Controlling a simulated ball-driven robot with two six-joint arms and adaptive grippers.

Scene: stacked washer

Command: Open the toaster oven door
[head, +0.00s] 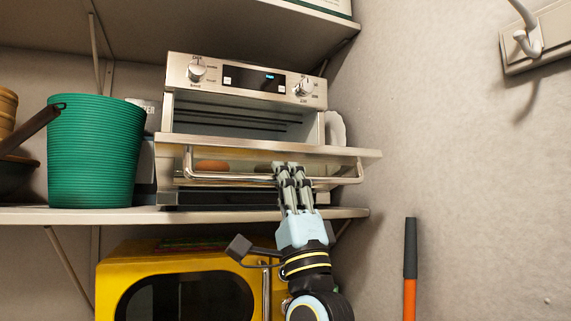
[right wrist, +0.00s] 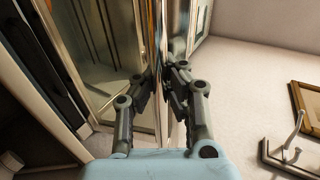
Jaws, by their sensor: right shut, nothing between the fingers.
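The toaster oven (head: 246,100) is silver and stands on a shelf, with two knobs and a lit display on top. Its door (head: 340,153) is partly open, tilted outward from the top, and the dark interior with racks shows above its edge. A chrome bar handle (head: 225,177) runs along the door front. My right gripper (head: 286,168) is shut and empty, its fingertips at the handle and door front right of the middle. In the right wrist view the fingertips (right wrist: 166,82) are close to the upright-looking chrome bar; exact contact is unclear. My left gripper is not in view.
A green ribbed bin (head: 95,152) and a dark pan handle stand left of the oven on the shelf (head: 110,216). A yellow microwave (head: 125,268) is below. Wall space at right is free.

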